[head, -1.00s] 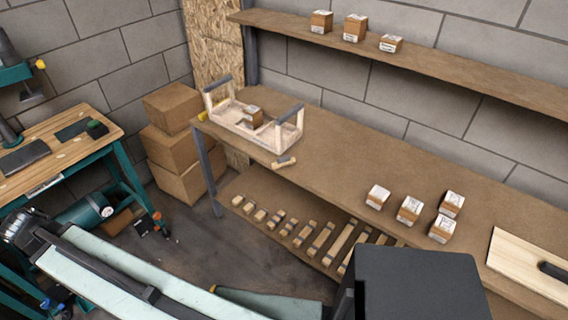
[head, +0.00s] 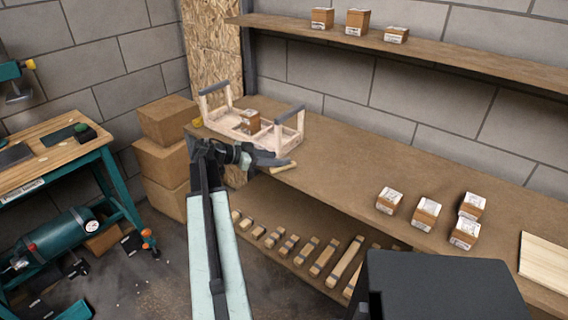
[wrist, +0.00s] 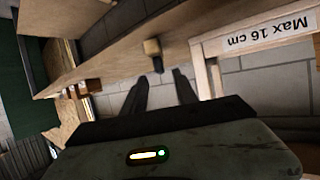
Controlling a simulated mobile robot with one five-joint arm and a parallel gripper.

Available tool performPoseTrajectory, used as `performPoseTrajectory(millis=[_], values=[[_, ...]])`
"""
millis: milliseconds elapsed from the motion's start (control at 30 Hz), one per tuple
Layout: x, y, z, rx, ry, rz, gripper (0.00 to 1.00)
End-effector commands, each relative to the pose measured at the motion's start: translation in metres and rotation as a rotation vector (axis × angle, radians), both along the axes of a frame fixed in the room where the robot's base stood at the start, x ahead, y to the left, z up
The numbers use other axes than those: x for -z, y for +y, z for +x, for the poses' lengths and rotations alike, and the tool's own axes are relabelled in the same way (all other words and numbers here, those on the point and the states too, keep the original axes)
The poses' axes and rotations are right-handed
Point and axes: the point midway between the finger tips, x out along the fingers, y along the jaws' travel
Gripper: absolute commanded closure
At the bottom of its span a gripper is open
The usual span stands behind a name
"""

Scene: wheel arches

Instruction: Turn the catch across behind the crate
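The pale wooden crate (head: 291,133), with grey-topped uprights at its two ends and a small cardboard box (head: 250,121) inside, stands at the left end of the bench. A wooden bar that looks like the catch (head: 284,167) is at the bench's front edge, beside the crate's right end. My gripper (head: 277,160) is just above and beside this bar. In the wrist view my gripper (wrist: 160,80) has its two dark fingers apart with nothing between them. A wooden block with a dark tip, likely the catch (wrist: 152,47), is just beyond the fingertips. I cannot tell whether they touch.
Several labelled boxes (head: 427,213) stand on the bench at right, near a pale board (head: 545,266). A lower shelf holds several wooden pieces (head: 322,257). An upper shelf (head: 420,55) runs along the wall. Stacked cartons (head: 165,158) stand left of the bench. The bench middle is clear.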

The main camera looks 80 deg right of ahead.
Motion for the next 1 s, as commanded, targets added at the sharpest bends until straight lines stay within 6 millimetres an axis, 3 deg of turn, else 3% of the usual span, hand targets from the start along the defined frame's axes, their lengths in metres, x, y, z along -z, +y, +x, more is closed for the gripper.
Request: performPoseTrajectory(millis=[33,233,600,733,1000], values=[[0.009,-0.005,-0.009,0.003,0.000,0.000,0.65],[0.020,-0.021,-0.034,0.002,0.000,0.001,0.65],[0.021,-0.025,-0.041,0.000,0.000,0.001,0.65],[0.021,-0.025,-0.041,0.001,-0.001,0.002,1.00],[0.021,-0.026,-0.042,-0.005,0.000,0.002,1.00]])
